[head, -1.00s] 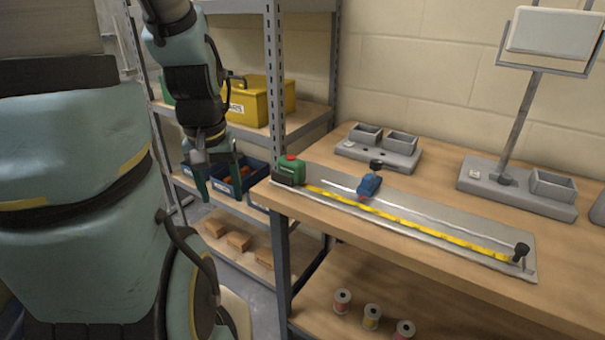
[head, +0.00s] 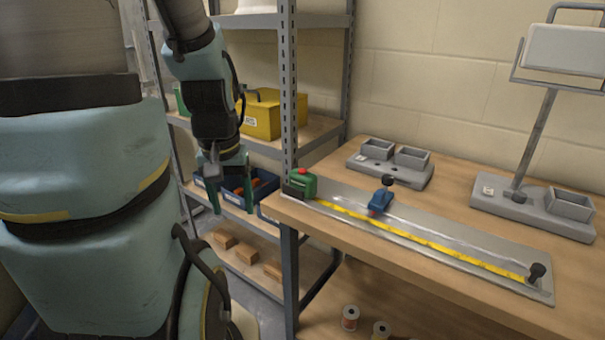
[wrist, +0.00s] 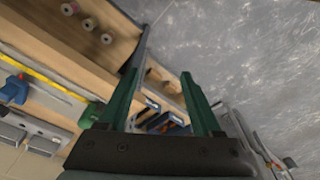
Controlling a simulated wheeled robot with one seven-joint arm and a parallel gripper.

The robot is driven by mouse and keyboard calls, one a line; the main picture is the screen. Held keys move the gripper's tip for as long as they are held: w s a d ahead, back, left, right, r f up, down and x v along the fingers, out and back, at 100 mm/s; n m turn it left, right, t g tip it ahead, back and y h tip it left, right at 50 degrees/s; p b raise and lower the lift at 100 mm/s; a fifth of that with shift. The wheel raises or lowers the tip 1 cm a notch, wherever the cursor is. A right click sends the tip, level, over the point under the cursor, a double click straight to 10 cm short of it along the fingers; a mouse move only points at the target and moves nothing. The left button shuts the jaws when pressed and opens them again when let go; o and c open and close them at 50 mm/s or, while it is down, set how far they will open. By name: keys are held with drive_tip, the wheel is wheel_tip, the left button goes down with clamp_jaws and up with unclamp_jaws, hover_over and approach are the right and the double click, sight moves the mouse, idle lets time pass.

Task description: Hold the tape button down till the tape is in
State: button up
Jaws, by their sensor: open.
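The tape measure (head: 299,185) is a green case with a red button (head: 302,171) on top, at the left end of a grey metal plate (head: 520,277) on the workbench. Its yellow tape (head: 420,239) is out along the plate to a black post (head: 537,271) at the right end. A blue clamp-like piece (head: 380,201) with a black knob sits on the plate. My gripper (head: 229,203) hangs left of the bench edge, apart from the tape case, open and empty. In the wrist view its green fingers (wrist: 160,92) are spread, and the yellow tape (wrist: 40,77) shows at left.
A metal shelf post (head: 289,90) rises close to the tape case. Shelves hold a yellow box (head: 262,116) and blue bins (head: 250,187). Thread spools (head: 350,318) lie below.

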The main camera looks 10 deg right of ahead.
drive_tip(key=shift+c, duration=0.2)
clamp_jaws()
idle(0.6)
idle(1.1)
